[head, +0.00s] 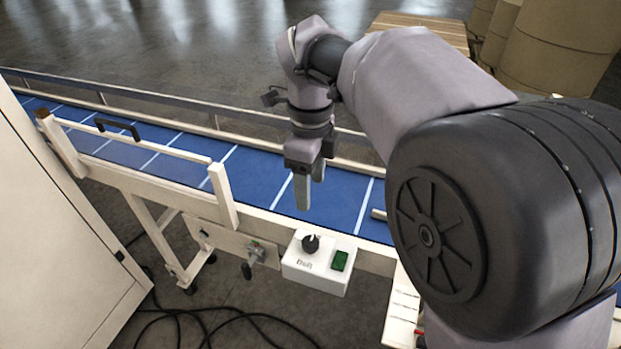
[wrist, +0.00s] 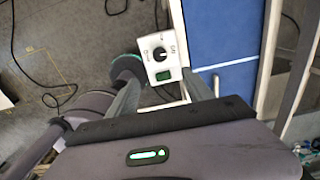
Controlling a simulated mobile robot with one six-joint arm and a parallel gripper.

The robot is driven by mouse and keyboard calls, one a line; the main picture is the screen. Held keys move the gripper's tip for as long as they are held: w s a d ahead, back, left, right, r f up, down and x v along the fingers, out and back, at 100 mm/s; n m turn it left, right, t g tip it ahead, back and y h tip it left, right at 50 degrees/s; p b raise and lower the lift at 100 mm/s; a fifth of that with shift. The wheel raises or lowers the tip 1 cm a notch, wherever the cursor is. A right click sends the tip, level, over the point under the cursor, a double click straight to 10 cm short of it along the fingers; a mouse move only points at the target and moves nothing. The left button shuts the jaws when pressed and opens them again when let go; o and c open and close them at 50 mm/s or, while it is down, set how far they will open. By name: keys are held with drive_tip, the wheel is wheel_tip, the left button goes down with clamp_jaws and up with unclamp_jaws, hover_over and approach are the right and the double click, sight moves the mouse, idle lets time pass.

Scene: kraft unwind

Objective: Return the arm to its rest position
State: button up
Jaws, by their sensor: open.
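My gripper (head: 310,190) hangs with its fingers pointing down over the near edge of the blue conveyor belt in the head view. In the wrist view my gripper (wrist: 165,92) shows two fingers spread apart with nothing between them. It is open and empty. A white control box (head: 318,263) with a black knob (head: 310,243) and a green button (head: 340,261) sits on the conveyor's near side, below and in front of the fingers. The control box also shows beyond the fingertips in the wrist view (wrist: 152,50); I see no contact.
The blue belt (head: 250,175) with white cross lines runs between side rails. A pale guard bar with a black handle (head: 118,128) stands at its left. A white cabinet (head: 50,240) is at far left. Cables (head: 220,312) lie on the floor. Large brown rolls (head: 560,45) stand behind.

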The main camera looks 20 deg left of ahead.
idle(0.3)
drive_tip(key=s+d+f+n+t+y+b, duration=0.1)
drive_tip(key=s+d+f+n+t+b, duration=0.1)
drive_tip(key=s+d+n+b, duration=0.5)
drive_tip(key=s+d+f+n+t+y+b, duration=0.1)
drive_tip(key=s+d+f+n+b, duration=0.15)
drive_tip(key=d, duration=0.85)
drive_tip(key=s+d+f+n+t+b, duration=0.2)
drive_tip(key=s+d+f+n, duration=0.2)
drive_tip(key=s, duration=0.4)
wheel_tip(320, 180, down, 3)
drive_tip(key=shift+d+r+n+t+b, duration=0.15)
drive_tip(key=shift+d+n+t+b, duration=0.25)
drive_tip(key=shift+n, duration=0.15)
drive_tip(key=shift+s, duration=0.1)
